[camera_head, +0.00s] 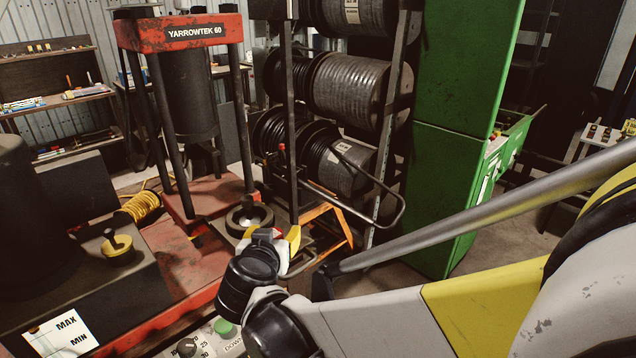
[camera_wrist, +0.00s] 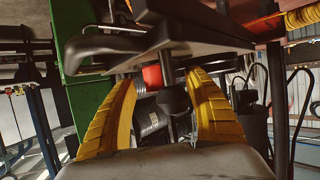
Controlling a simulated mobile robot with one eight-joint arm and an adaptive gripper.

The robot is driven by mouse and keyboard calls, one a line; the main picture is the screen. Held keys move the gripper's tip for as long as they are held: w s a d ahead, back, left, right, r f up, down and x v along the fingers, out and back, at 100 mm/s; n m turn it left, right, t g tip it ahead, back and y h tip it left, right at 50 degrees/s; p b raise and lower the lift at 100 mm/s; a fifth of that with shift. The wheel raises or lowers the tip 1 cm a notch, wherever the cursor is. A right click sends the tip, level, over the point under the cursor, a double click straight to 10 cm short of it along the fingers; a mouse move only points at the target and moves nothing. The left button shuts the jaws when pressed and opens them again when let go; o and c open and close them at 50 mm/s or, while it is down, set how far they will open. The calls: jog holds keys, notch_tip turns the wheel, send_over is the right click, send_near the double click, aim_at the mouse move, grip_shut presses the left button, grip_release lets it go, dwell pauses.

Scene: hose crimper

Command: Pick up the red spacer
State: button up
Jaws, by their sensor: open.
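A red cylindrical piece (camera_wrist: 152,77), which looks like the red spacer, shows between my fingers in the wrist view. It is beside a dark post with a black knob (camera_wrist: 173,99). I cannot tell whether they touch. My gripper (camera_head: 272,231) has its yellow fingers spread in the head view, close to the front of the press. In the wrist view both fingers reach toward the red piece, one on either side, with visible gaps. I cannot make out the spacer for certain in the head view; my gripper may hide it.
The red press (camera_head: 184,34) marked YARROWTEK 60 stands at left, with a dark ring (camera_head: 249,218) on its base. A bent black bar (camera_head: 365,223) projects right of my gripper. Hose reels (camera_head: 350,85) and a green cabinet (camera_head: 455,130) stand behind. A yellow coil (camera_head: 141,206) lies left.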

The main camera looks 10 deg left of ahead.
jog(key=shift+w, duration=0.1)
jog(key=shift+s+r, duration=0.1)
jog(key=shift+s, duration=0.25)
jog(key=shift+c, duration=0.9)
grip_shut()
